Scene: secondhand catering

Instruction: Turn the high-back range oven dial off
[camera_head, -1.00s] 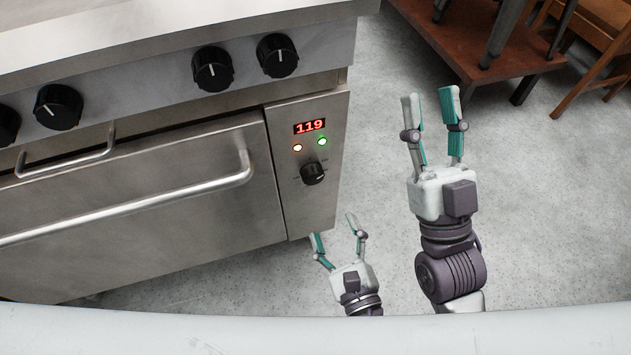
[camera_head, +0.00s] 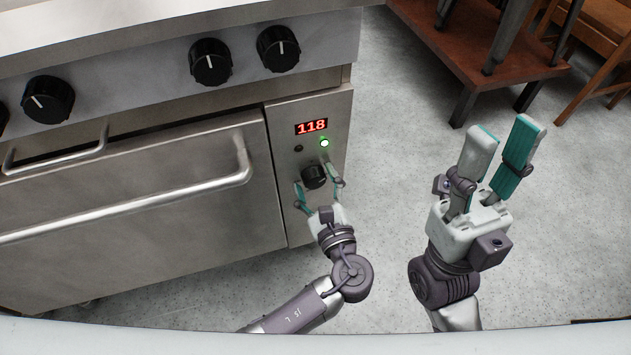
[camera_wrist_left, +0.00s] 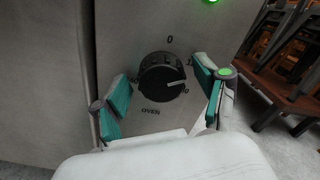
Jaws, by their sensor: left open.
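The oven dial (camera_head: 314,176) is a black knob on the steel control panel at the right end of the range. My left gripper (camera_head: 319,190) is open, with one finger on each side of the dial. In the left wrist view the dial (camera_wrist_left: 163,78) sits between the teal finger pads, with gaps showing on both sides. My right gripper (camera_head: 503,158) is open and empty over the floor at the right.
A red display (camera_head: 311,127) reads 118 above the dial, with a lit green lamp (camera_head: 324,143) and a dark lamp (camera_head: 298,149). Several black burner knobs (camera_head: 211,62) line the upper front. A steel door handle (camera_head: 150,194) is left. Wooden furniture (camera_head: 480,50) stands behind.

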